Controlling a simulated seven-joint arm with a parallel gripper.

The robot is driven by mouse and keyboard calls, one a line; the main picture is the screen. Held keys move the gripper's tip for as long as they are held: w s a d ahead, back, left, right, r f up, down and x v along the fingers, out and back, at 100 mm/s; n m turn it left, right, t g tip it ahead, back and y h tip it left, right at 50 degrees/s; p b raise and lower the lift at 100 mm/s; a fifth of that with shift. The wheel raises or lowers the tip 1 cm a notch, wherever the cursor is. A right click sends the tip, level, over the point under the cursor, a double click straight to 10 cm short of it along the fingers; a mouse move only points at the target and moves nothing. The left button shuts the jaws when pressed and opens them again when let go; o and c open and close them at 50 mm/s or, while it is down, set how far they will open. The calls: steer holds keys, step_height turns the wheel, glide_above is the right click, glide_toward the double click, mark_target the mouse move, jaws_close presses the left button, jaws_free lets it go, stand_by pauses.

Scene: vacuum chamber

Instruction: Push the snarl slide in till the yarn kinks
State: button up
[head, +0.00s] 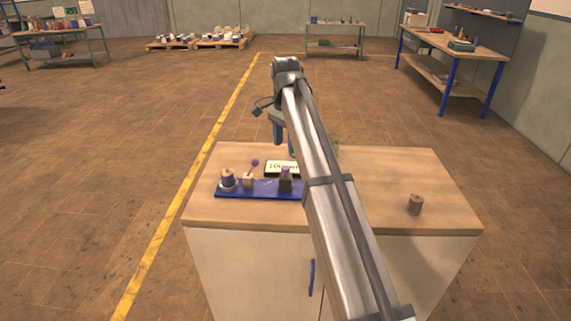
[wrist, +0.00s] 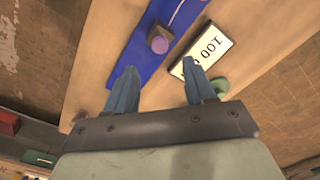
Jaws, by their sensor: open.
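A blue base plate (head: 232,193) lies on the cabinet top at its left. It carries a spool (head: 228,180) at its left end, a pale block (head: 248,183) with a purple-balled lever (head: 255,162), and a dark block with a purple top (head: 286,180). I cannot tell for sure which part is the snarl slide. A thin pale yarn-like line (wrist: 180,12) runs above the plate in the wrist view. My gripper (head: 285,146) is open and empty over the rear of the cabinet. In the wrist view its fingertips (wrist: 158,68) stand apart, below the purple knob (wrist: 160,44) in the picture.
A dark-framed sign (head: 282,169) reading "100" and more, partly hidden, stands behind the plate. A green object (wrist: 220,86) is close to my right finger in the wrist view. A brown spool (head: 415,204) stands alone at right. The cabinet top (head: 385,180) around it is clear.

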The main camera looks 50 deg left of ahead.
mark_target(286, 167)
step_height(286, 167, down, 8)
steer(key=shift+f, duration=0.15)
stand_by(0.3)
steer(key=shift+c, duration=0.4)
jaws_close()
